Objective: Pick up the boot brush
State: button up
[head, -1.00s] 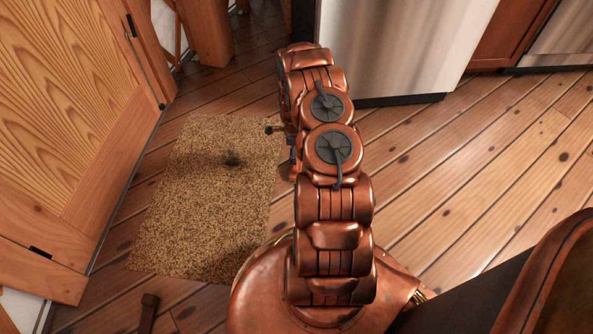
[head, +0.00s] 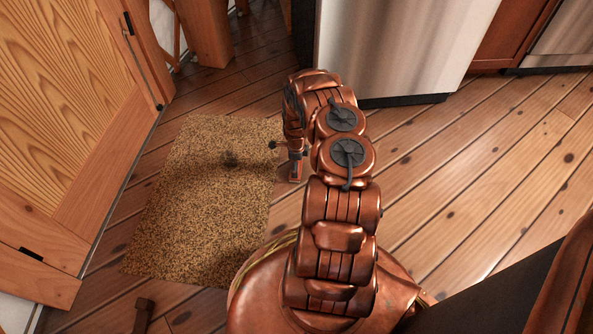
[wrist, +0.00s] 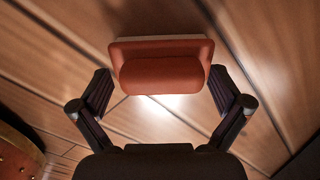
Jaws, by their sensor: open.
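The boot brush (wrist: 163,72) appears in the wrist view as a reddish-brown block with a rounded raised grip and a pale strip along its far edge. It is above the wooden floor boards, centred ahead of my gripper. My gripper (wrist: 161,92) is open, with one dark finger on each side of the brush's near part. Gaps show between the fingers and the brush, and neither finger visibly touches it. The height between them is hard to tell. In the head view my arm covers most of this spot, and I cannot make out the brush there.
A speckled tan mat (head: 200,225) lies left of my arm. A wooden door (head: 60,110) stands at the left. A steel appliance (head: 400,45) stands just beyond my arm. A small brown object (head: 143,315) is at the lower left. Floor at the right (head: 480,190) is clear.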

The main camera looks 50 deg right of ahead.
jog(key=c, duration=1)
jog(key=shift+c, duration=0.2)
jog(key=shift+r, duration=0.1)
jog(key=shift+r+p, duration=0.3)
notch_tip(320, 180, up, 3)
jog(key=shift+s+a+r+p, duration=0.1)
jog(key=shift+a+r+p, duration=0.1)
jog(key=shift+p, duration=0.7)
jog(key=s+a+p, duration=0.4)
jog(key=s+a, duration=0.6)
jog(key=a, duration=0.1)
jog(key=shift+s+r+p, duration=0.3)
jog(key=shift+r+p, duration=0.05)
jog(key=shift+r, duration=0.1)
jog(key=shift+a, duration=0.1)
